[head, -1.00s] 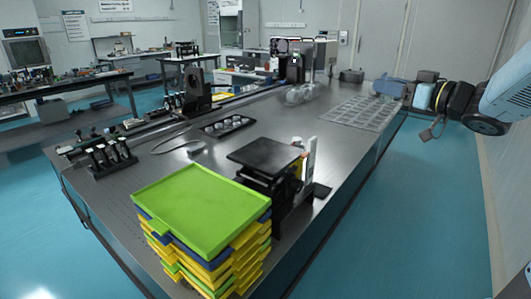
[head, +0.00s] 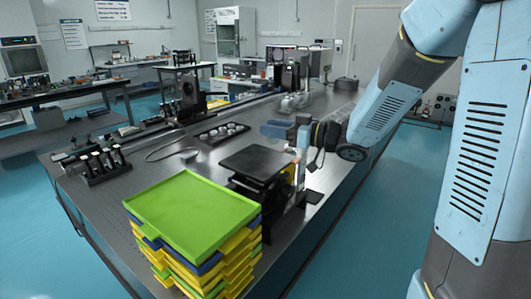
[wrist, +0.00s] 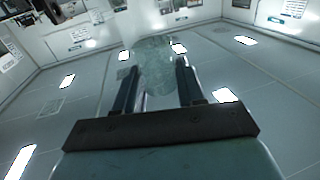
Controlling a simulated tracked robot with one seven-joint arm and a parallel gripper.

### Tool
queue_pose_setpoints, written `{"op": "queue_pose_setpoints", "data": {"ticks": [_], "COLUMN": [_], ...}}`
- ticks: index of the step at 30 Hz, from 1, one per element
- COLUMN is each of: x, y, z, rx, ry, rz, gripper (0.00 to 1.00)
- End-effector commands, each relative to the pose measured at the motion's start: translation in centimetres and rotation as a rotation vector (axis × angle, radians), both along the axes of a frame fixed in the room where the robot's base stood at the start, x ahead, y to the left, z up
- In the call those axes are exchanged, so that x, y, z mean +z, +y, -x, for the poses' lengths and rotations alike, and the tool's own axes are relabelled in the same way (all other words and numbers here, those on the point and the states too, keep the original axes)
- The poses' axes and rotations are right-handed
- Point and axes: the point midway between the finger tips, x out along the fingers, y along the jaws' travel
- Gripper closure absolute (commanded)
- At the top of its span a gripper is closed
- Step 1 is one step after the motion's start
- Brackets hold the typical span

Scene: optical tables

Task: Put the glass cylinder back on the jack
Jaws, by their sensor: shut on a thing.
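The glass cylinder (wrist: 153,62) shows in the wrist view as a pale, see-through round form between the two dark fingers of my gripper (wrist: 157,68), which is shut on it. In the head view my gripper (head: 284,130) is held above the table, just behind and above the jack (head: 257,162). The glass is hard to pick out there against the bluish gripper end. The jack has a flat black square top, which is bare, and stands near the table's front right edge.
A stack of green, blue and yellow trays (head: 192,212) stands in front of the jack. A dark tray of round parts (head: 222,132) lies behind to the left. Clear glassware (head: 294,103) stands further back. A white and yellow upright item (head: 300,165) is close by the jack's right side.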

Motion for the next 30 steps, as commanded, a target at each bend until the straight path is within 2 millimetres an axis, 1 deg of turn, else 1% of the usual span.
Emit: {"op": "queue_pose_setpoints", "data": {"ticks": [1, 9, 15, 21, 30], "x": [-0.4, -2.5, -5.1, -7.0, -8.2], "y": [0.2, 1.1, 1.5, 1.8, 2.0], "z": [-0.8, -5.2, -7.2, -8.7, -9.7], "rx": [0.0, -0.003, -0.003, -0.004, -0.005], "ry": [0.001, 0.002, 0.003, 0.001, 0.0], "rz": [0.0, 0.0, 0.0, 0.0, 0.0], "gripper": [0.94, 0.94, 0.94, 0.94, 0.94]}}
